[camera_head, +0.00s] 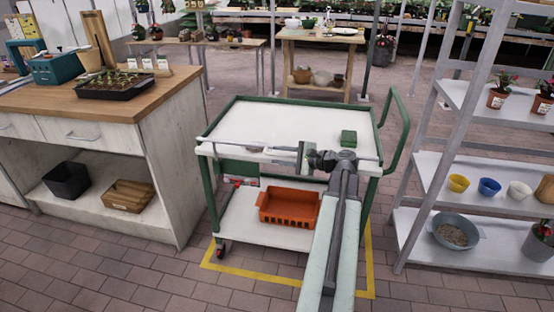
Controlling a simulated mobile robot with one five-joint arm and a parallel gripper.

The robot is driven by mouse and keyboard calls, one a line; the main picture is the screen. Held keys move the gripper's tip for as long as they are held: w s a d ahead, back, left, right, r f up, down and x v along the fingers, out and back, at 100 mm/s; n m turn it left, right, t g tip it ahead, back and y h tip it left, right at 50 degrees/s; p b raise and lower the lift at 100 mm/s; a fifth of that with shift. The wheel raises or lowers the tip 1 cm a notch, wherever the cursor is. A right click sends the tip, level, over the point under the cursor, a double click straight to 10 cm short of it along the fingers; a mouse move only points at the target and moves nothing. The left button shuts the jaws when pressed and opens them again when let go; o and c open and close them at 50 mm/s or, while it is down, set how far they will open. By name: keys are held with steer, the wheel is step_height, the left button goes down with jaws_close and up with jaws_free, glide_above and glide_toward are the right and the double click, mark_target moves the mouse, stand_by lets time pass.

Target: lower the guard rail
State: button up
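The guard rail is a thin grey bar (228,144) along the near side of a green-framed cart (262,111) with a white top. It runs level, close to the height of the top's near edge. My arm reaches up from the bottom of the picture to this near side. My gripper (292,151) is at the middle of the rail, turned to the left. It overlaps the rail in the picture; I cannot tell whether it touches it. Its fingers are too small to tell open from shut. My wrist hides part of the rail's right half.
An orange crate (289,207) sits on the lower shelf. A yellow line (240,272) marks the floor around the cart. A wooden-topped counter (140,92) stands left, a grey shelf rack (480,190) right.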

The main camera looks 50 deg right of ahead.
jaws_close()
steer(key=shift+f, duration=0.1)
stand_by(1.4)
